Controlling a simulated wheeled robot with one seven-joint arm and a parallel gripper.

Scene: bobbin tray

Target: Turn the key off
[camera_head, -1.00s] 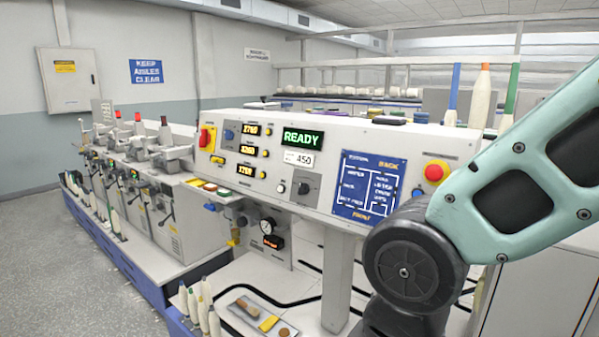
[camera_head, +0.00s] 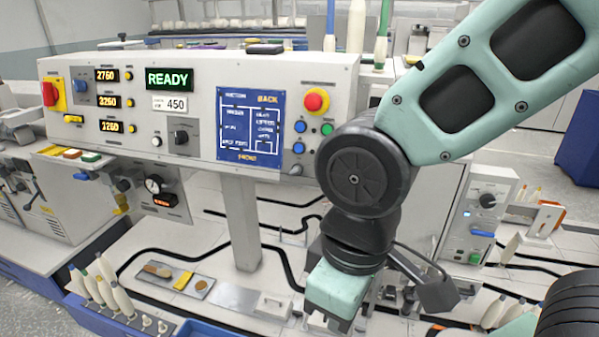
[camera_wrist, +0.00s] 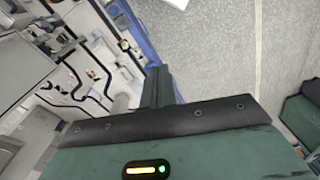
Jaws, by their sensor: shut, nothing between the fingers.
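The grey control panel (camera_head: 210,70) stands at left and centre of the head view, with a lit READY display (camera_head: 169,79). A small grey knob or lock (camera_head: 296,170) sits at its lower right edge; I cannot tell whether it is the key. A black rotary switch (camera_head: 181,137) is on the panel's lower middle. My gripper (camera_head: 338,324) hangs low in front, below and right of the panel, apart from it. In the wrist view, its fingers (camera_wrist: 161,78) are together and empty. No key shows clearly in either view.
A red emergency button (camera_head: 316,101) is at the panel's upper right. Below stand a support post (camera_head: 243,225), a small tray (camera_head: 178,281) and several bobbins (camera_head: 105,285) at left. A grey box with a black knob (camera_head: 487,205) stands at right. Open floor (camera_wrist: 220,45) shows in the wrist view.

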